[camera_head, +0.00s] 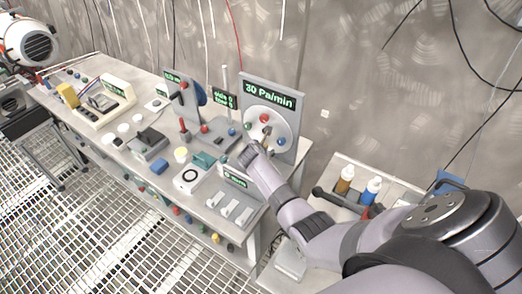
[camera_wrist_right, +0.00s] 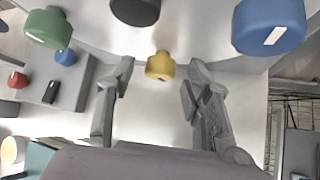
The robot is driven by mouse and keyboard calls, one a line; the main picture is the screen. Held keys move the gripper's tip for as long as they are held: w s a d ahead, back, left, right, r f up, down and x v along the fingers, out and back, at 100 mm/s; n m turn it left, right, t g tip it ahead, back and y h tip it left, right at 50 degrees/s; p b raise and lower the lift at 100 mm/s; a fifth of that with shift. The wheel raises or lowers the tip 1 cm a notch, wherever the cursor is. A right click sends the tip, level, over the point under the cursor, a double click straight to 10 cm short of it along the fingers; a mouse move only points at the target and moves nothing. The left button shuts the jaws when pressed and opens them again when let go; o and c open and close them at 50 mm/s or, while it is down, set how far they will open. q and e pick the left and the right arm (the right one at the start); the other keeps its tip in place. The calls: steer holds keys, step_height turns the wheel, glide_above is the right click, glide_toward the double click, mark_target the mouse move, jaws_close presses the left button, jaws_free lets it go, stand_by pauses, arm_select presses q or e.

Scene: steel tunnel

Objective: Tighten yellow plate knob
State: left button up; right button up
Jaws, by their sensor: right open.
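The yellow knob (camera_wrist_right: 160,66) shows in the right wrist view, at the lower edge of the round light plate (camera_wrist_right: 195,30). My right gripper (camera_wrist_right: 162,80) is open, with one finger on each side of the yellow knob and a gap on both sides. In the head view, my right gripper (camera_head: 258,147) is in front of the lower part of the round plate (camera_head: 285,128) on the panel reading "30 Pa/min". The yellow knob is hard to make out there, partly hidden by the gripper. My left gripper is not in view.
A green knob (camera_wrist_right: 48,27), a dark knob (camera_wrist_right: 135,10) and a blue knob (camera_wrist_right: 268,26) sit around the yellow one. A grey box (camera_wrist_right: 58,80) with small knobs stands at left. The bench holds several devices. Bottles (camera_head: 371,190) stand in a tray at right.

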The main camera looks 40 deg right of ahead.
steer(key=v, duration=1.1)
steer(key=shift+s+a+r, duration=0.2)
steer(key=shift+s+a, duration=0.05)
steer(key=shift+a, duration=0.05)
steer(key=shift+r, duration=0.1)
